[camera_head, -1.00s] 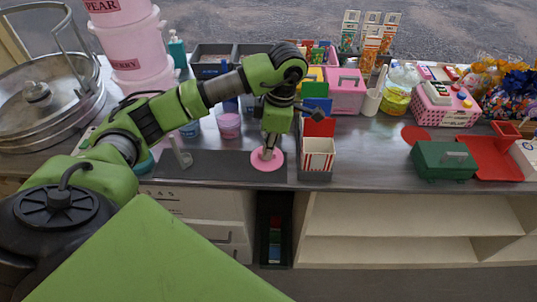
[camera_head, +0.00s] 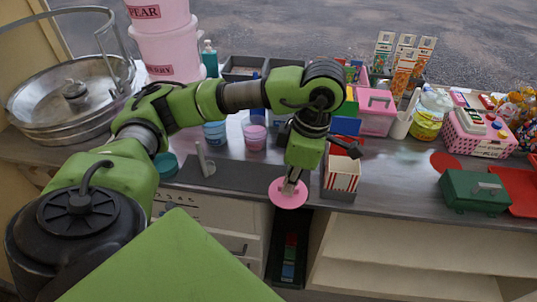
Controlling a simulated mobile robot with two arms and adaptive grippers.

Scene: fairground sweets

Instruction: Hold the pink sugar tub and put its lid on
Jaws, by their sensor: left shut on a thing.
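The pink sugar tub (camera_head: 255,138) stands upright on the counter, behind the dark mat and left of my left forearm. Its contents are too small to make out. The flat round pink lid (camera_head: 288,199) is apart from the tub, nearer the counter's front edge. My left gripper (camera_head: 290,184) points down and is shut on the lid, gripping it near its middle. The lid appears to overlap the counter's front edge. My right gripper is not in view.
A blue tub (camera_head: 214,134) stands left of the pink one. A dark mat (camera_head: 235,176) with a grey upright stand (camera_head: 204,160) lies in front. A red-striped box (camera_head: 343,174) is close to the right of the lid. A green case (camera_head: 473,192) lies far right.

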